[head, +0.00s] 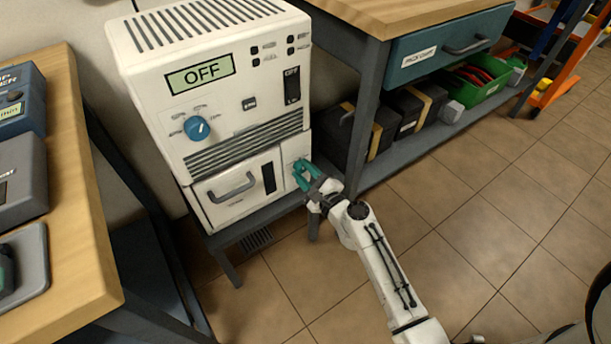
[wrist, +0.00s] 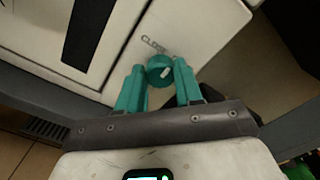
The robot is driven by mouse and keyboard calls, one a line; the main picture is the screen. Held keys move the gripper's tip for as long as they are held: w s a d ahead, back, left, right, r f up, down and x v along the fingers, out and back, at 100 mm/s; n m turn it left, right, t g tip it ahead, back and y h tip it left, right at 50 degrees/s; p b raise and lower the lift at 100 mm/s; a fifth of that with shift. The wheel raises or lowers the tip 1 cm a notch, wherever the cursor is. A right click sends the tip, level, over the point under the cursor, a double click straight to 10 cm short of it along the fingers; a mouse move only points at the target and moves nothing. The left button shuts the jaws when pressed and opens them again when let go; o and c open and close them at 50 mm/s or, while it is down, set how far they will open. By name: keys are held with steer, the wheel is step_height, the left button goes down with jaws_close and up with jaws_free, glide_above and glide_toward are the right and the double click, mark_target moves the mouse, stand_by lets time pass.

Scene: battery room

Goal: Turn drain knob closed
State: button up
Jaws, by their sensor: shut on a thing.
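The drain knob (wrist: 160,71) is a small round teal knob with a pale pointer mark, on the lower right of the white machine's front (head: 245,165). Lettering that seems to begin "CLOSE" shows just above it in the wrist view. My gripper (wrist: 160,78) has teal fingers, one on each side of the knob, shut on it. In the head view my gripper (head: 302,172) reaches the lower right panel and its fingers hide the knob. The pointer mark lies slanted; its exact setting is hard to tell.
The machine's display (head: 201,74) reads OFF, with a blue dial (head: 196,128) below it. A drawer with a grey handle (head: 232,188) is left of my gripper. A workbench (head: 400,12) with black cases (head: 384,130) beneath stands at right. Tiled floor is open in front.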

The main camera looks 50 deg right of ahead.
steer(key=n+b, duration=0.2)
steer(key=n, duration=0.2)
steer(key=shift+a+f+n, duration=0.1)
steer(key=shift+f+n, duration=0.05)
steer(key=shift+n, duration=0.15)
steer(key=shift+n+b, duration=0.65)
steer(key=shift+n, duration=1.35)
steer(key=o, duration=1)
steer(key=shift+o, duration=0.2)
steer(key=b+v, duration=0.1)
steer(key=v, duration=0.9)
steer(key=shift+s, duration=0.4)
